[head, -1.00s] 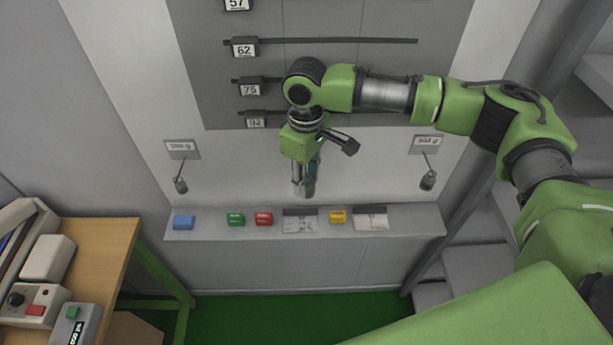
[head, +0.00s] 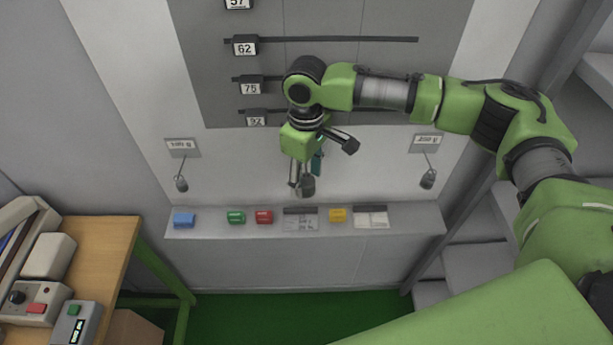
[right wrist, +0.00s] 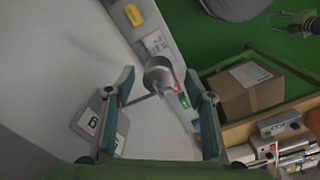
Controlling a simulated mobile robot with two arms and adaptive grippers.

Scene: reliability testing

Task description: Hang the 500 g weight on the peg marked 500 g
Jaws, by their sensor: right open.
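The grey cylindrical weight (head: 306,187) hangs upright in front of the white board, below my right gripper's wrist. My right gripper (head: 304,177) is open, its fingers on either side of the weight. In the right wrist view the weight (right wrist: 160,73) sits between the parted teal pads, and a thin rod runs from it toward the board. A label plate (right wrist: 88,122) there shows a "g"; its number is not readable. My arm hides the middle peg and its label in the head view. My left gripper is not in view.
Similar small weights hang below labels at the left (head: 181,184) and right (head: 428,180). A ledge (head: 220,233) below holds blue, green, red and yellow blocks and cards. A wooden table (head: 110,245) with devices stands at the left. A cardboard box (right wrist: 250,92) shows in the wrist view.

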